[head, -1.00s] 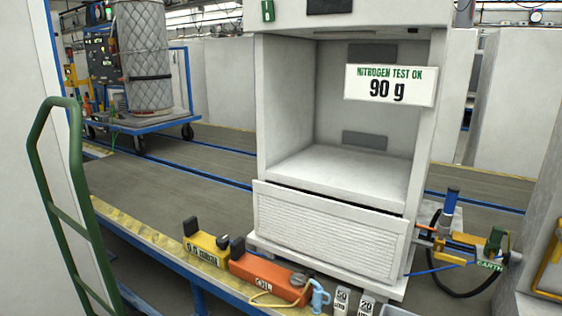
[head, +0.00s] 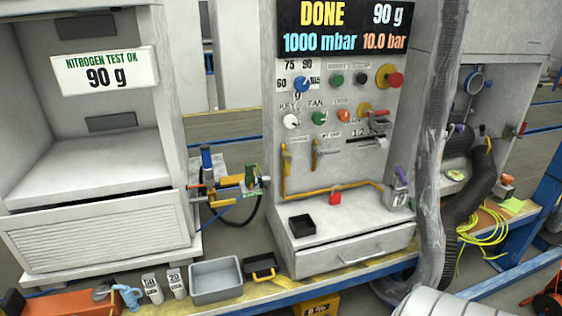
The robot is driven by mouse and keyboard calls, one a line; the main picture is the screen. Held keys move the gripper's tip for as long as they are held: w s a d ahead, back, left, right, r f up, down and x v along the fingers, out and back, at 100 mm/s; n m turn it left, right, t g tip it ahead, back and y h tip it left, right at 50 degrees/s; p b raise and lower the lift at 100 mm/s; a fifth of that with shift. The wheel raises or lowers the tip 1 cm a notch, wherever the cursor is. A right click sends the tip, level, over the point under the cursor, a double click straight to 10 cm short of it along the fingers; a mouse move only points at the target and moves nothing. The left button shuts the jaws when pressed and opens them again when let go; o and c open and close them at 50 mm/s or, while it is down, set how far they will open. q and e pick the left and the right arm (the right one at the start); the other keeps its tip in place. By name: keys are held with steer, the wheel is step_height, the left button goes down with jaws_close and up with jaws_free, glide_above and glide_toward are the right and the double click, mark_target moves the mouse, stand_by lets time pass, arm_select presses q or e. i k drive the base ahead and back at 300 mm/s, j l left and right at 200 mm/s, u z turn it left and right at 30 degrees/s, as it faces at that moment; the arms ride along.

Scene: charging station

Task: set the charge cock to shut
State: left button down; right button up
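The charging station panel (head: 345,185) stands right of centre. Its screen (head: 345,28) reads DONE, 90 g, 1000 mbar and 10.0 bar. Two small cocks with orange levers sit low on the panel, a left one (head: 289,160) and a right one (head: 315,155). Their labels are too small to read, so I cannot tell which is the charge cock. Both levers look roughly upright.
A white cabinet (head: 90,185) with a sign reading 90 g stands at left. A grey bin (head: 215,280) and a black tray (head: 260,268) sit along the front edge. A dark ribbed hose (head: 470,185) and yellow cable (head: 480,232) lie at right.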

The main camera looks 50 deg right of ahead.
mark_target(287, 157)
steer(key=z, duration=1.55)
